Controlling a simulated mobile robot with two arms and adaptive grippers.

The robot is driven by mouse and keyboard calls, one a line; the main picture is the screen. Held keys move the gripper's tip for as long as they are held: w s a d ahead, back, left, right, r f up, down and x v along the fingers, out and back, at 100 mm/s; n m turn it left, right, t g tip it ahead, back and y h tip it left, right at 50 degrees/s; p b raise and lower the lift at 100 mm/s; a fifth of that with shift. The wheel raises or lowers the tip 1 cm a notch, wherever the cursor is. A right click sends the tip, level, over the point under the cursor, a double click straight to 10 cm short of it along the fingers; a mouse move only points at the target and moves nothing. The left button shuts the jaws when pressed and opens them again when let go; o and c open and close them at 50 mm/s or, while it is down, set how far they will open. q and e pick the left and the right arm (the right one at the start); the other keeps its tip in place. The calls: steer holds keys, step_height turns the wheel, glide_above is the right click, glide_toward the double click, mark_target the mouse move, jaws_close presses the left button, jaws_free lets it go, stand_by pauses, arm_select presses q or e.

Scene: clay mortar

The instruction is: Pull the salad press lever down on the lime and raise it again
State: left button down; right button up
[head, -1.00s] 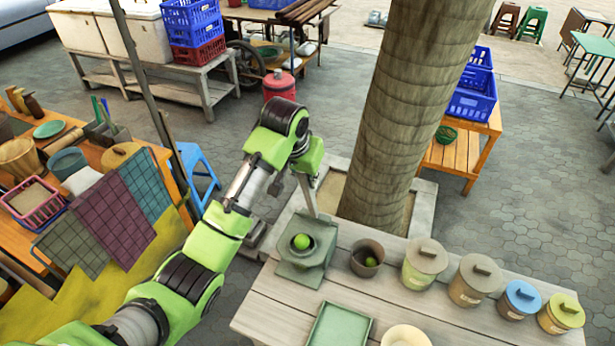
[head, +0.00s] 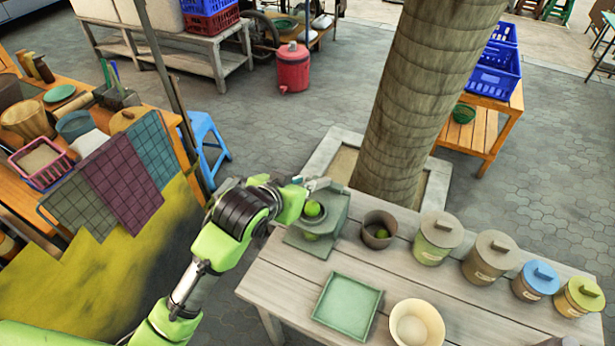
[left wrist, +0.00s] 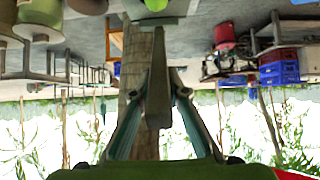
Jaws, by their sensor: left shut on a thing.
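The grey-green salad press (head: 322,244) stands at the far left of the plank table. A green lime (head: 313,208) sits in the top of the press, partly behind my arm. My left gripper (head: 318,184) is low beside the press top, partly hidden by its own wrist. In the left wrist view, its fingers (left wrist: 155,110) are closed around the grey press lever (left wrist: 158,90). Part of the lime (left wrist: 155,4) shows at the top edge of that view. The lever is mostly hidden in the head view. My right gripper is not in view.
A dark cup (head: 379,230) with something green inside stands right of the press. Several lidded pots (head: 437,238) line the table's back. A green tray (head: 347,304) and a cream bowl (head: 417,322) are in front. A tree trunk (head: 420,110) rises behind.

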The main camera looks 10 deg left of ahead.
arm_select(q)
steer(key=shift+s+a+f+t+b, duration=0.15)
steer(key=shift+s+f+t+b, duration=0.4)
steer(key=shift+f, duration=0.1)
steer(key=c, duration=2)
jaws_free()
steer(key=shift+o, duration=0.2)
steer(key=v, duration=0.7)
steer(key=shift+s+a, duration=0.15)
steer(key=shift+a, duration=0.05)
